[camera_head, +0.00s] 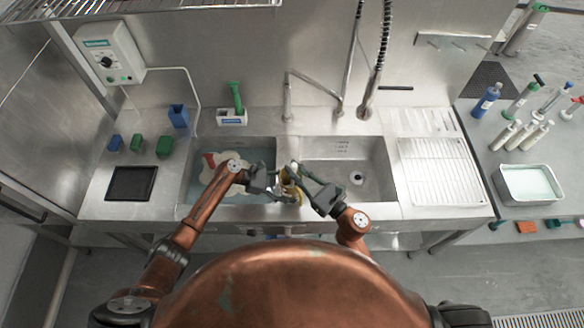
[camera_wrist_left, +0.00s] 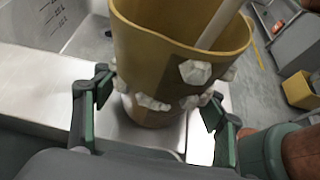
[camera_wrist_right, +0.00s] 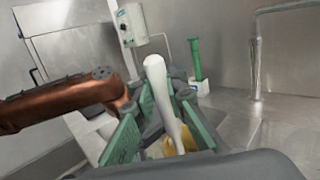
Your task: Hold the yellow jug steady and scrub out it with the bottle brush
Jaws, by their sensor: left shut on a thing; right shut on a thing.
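The yellow jug (camera_head: 289,190) is over the divider between the two sinks. It fills the left wrist view (camera_wrist_left: 165,70), open at the top, with white foam clumps on its side. My left gripper (camera_head: 274,189) is shut on the jug, one finger on each side. The bottle brush shows as a white rod (camera_wrist_left: 217,25) slanting into the jug's mouth; its head is hidden inside. In the right wrist view its thick white handle (camera_wrist_right: 160,88) stands between the green pads of my right gripper (camera_head: 303,177), which is shut on it. Part of the jug (camera_wrist_right: 178,146) shows below.
A drainboard (camera_head: 437,170) lies to the right. A green brush in a holder (camera_head: 237,102) and the tap (camera_head: 290,95) stand behind.

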